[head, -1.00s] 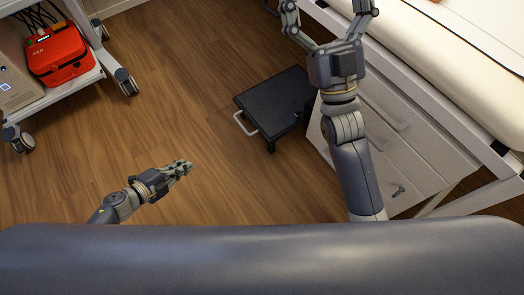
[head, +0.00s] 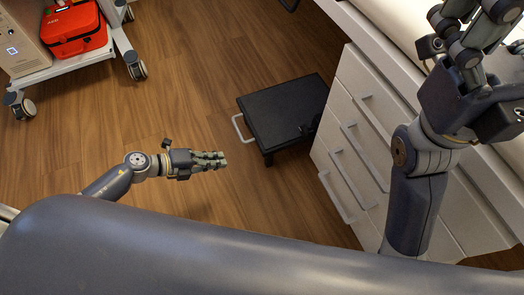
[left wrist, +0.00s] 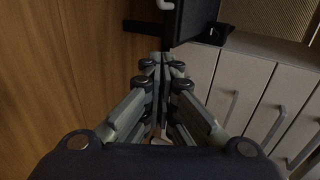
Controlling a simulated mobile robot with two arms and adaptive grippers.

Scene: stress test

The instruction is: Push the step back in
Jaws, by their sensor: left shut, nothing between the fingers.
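The step is a low black platform (head: 285,108) with a pale loop handle (head: 238,127) on its left side. It stands on the floor beside the white drawer unit (head: 362,130) under the couch, with its right side close to that unit. In the left wrist view the step (left wrist: 195,20) is at the top, just beyond the fingertips. My left gripper (head: 222,160) is shut and empty, above the floor to the lower left of the step, apart from it in the head view. My right gripper (head: 485,30) is large at the upper right, above the couch side; its fingertips are partly cut off.
A wheeled trolley (head: 62,66) with a red case (head: 75,28) and a beige box stands at the upper left. The wooden floor (head: 190,90) between trolley and step is clear. Drawer handles (head: 335,197) stick out from the unit at right.

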